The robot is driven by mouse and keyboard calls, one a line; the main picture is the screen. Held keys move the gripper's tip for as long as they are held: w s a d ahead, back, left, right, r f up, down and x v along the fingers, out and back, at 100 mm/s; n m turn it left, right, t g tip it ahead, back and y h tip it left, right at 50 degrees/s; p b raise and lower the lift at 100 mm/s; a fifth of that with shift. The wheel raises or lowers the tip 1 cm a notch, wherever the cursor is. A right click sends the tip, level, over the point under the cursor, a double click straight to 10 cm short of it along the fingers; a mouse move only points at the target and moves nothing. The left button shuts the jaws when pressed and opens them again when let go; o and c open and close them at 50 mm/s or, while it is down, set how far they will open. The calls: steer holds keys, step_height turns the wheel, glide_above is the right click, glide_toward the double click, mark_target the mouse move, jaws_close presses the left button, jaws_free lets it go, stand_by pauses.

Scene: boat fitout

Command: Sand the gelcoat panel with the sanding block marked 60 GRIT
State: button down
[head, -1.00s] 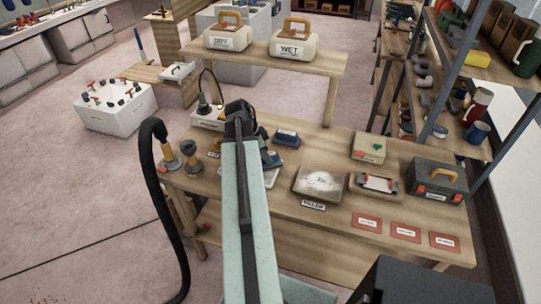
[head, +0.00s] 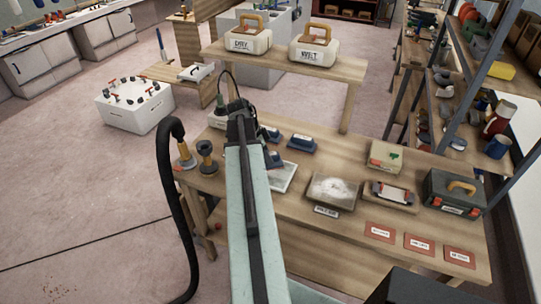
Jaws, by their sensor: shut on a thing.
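My gripper (head: 241,112) is at the far end of my arm, above the back left of the wooden workbench (head: 290,225). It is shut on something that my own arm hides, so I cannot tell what. Blue sanding blocks stand just right of it: one (head: 302,143) is in clear view, another (head: 271,133) is close to the gripper, and a third (head: 274,159) is partly behind my arm. Their grit marks are too small to read. A pale grey panel (head: 284,178) lies right of my arm. A dusty white panel (head: 332,189) with an unreadable label lies further right.
A dark toolbox (head: 452,193), a clamp-like tool (head: 390,191) and red cards (head: 420,242) occupy the right side. A raised shelf with DRY and WET boxes (head: 315,43) stands behind.

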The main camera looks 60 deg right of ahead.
steer(key=shift+w+a+f, duration=0.1)
steer(key=shift+w+a, duration=0.05)
steer(key=shift+w, duration=1.5)
steer(key=shift+w+a, duration=0.15)
steer(key=shift+w, duration=3.3)
steer(key=shift+a, duration=1.3)
steer(key=shift+s, duration=2.45)
steer(key=shift+s+d, duration=0.2)
steer(key=shift+s, duration=1.2)
steer(key=shift+s+d, duration=0.15)
steer(key=shift+s, duration=1.25)
steer(key=shift+s+d, duration=0.2)
steer(key=shift+s, duration=4.9)
steer(key=shift+s+a, duration=0.1)
steer(key=shift+a, duration=1)
steer(key=shift+d, duration=0.1)
steer(key=shift+w, duration=0.25)
